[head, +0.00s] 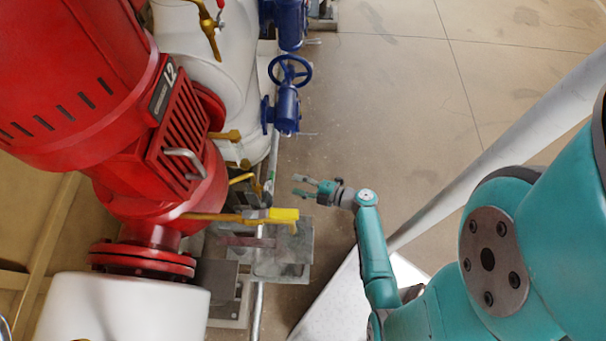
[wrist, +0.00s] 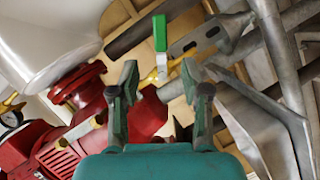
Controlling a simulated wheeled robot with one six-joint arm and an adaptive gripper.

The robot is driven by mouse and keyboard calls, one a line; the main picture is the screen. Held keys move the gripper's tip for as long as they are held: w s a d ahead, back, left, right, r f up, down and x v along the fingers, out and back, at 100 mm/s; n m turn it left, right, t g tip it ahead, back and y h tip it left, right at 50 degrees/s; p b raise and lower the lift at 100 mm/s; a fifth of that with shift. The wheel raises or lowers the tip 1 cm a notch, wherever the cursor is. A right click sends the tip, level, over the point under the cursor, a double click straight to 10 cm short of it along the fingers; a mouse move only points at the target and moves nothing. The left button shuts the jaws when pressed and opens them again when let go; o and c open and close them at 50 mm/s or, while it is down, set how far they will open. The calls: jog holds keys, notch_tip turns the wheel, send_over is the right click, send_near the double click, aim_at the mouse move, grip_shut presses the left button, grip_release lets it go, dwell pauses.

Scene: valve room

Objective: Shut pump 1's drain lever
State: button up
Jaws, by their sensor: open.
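In the wrist view a lever with a green handle (wrist: 160,33) sits on a brass valve (wrist: 161,72), beyond my fingertips and roughly centred between them. My gripper (wrist: 159,80) is open and empty, apart from the lever. In the head view my gripper (head: 299,186) is right of the red pump (head: 150,150), above and right of a lever with a yellow handle (head: 284,214) on a brass pipe. A second short brass pipe (head: 240,178) points toward my gripper. I cannot tell which lever is pump 1's drain; the pump's label seems to end in 2.
A blue valve with a handwheel (head: 290,70) stands further up the picture. A grey metal stand (head: 285,255) lies below the yellow lever. In the wrist view grey pipes (wrist: 275,60) run at the right. Open floor (head: 380,110) lies right of the pumps.

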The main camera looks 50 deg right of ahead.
jog(key=shift+s+d+r, duration=0.15)
jog(key=shift+s, duration=0.5)
